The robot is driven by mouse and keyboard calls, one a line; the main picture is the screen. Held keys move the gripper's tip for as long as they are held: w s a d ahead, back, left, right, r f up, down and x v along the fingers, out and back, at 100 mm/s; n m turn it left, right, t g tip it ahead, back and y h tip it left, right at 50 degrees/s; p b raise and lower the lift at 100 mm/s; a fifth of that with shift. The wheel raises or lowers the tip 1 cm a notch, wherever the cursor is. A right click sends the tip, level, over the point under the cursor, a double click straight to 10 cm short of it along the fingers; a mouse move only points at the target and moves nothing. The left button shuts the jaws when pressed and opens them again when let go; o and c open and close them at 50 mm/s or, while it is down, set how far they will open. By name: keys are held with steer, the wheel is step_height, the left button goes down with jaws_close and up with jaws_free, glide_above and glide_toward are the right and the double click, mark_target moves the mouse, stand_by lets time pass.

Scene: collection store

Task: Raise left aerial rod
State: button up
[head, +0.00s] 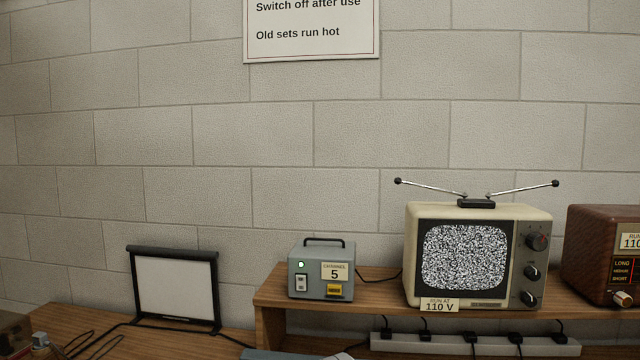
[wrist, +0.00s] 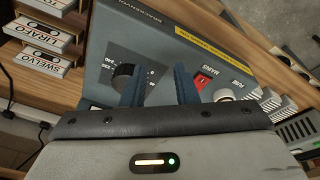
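The left aerial rod (head: 432,187) is a thin metal rod with a dark ball tip. It slopes low out to the left from a black base (head: 476,203) on top of a cream television (head: 412,254). The right rod (head: 524,188) slopes low to the right. The screen (head: 465,257) shows grey static. My gripper (wrist: 160,86) shows only in the wrist view, two blue fingers apart with nothing held between them. It is over a blue-grey unit (wrist: 150,40) with a black dial and red switch, and the aerial is out of that view.
A grey channel 5 box (head: 310,284) with a green light stands left of the television on the wooden shelf (head: 385,287). A brown radio (head: 590,255) stands to the right. A power strip (head: 475,344) with several plugs lies below. A small framed screen (head: 176,288) stands at left.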

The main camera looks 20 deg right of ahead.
steer(key=w+d+r+m+h+p, duration=0.1)
steer(key=w+d+r+h, duration=0.5)
steer(key=w+d+r, duration=0.4)
steer(key=m+g+h+p, duration=0.1)
steer(key=m+h+p, duration=0.3)
steer(key=h, duration=1)
glide_toward(411, 184)
steer(key=d+m, duration=0.1)
steer(key=d, duration=0.2)
steer(key=x, duration=0.2)
steer(key=p+x, duration=0.1)
steer(key=x, duration=0.4)
steer(key=shift+w+r, duration=0.15)
steer(key=shift+r, duration=0.15)
steer(key=shift+d+p, duration=0.3)
steer(key=shift+d, duration=0.05)
steer(key=shift+c, duration=0.4)
jaws_close()
